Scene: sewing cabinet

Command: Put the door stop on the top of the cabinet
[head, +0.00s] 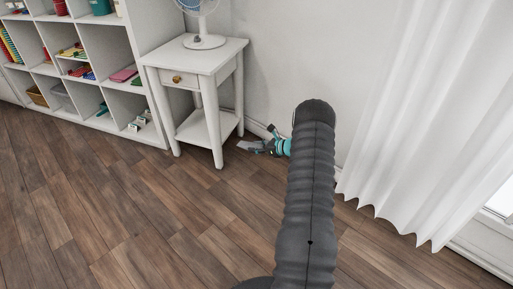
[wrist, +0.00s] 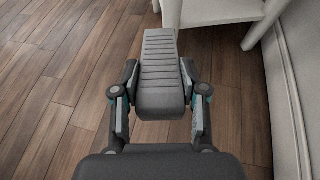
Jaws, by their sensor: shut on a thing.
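The door stop (wrist: 160,65) is a grey wedge with a ribbed top, seen large in the wrist view. My gripper (wrist: 160,88) is shut on it, one finger on each side. In the head view the door stop (head: 248,146) shows small and pale at the tip of my gripper (head: 262,146), low near the wall and right of a white side table. Its underside is hidden, so I cannot tell if it touches the floor. A white cubby cabinet (head: 134,47) stands at the left; its top is out of view.
The white side table (head: 195,58) has one drawer, a lower shelf and a fan (head: 204,38) on top. Its leg (wrist: 262,25) is near the gripper. A white curtain (head: 420,120) hangs at right. The wooden floor (head: 130,215) is clear in front.

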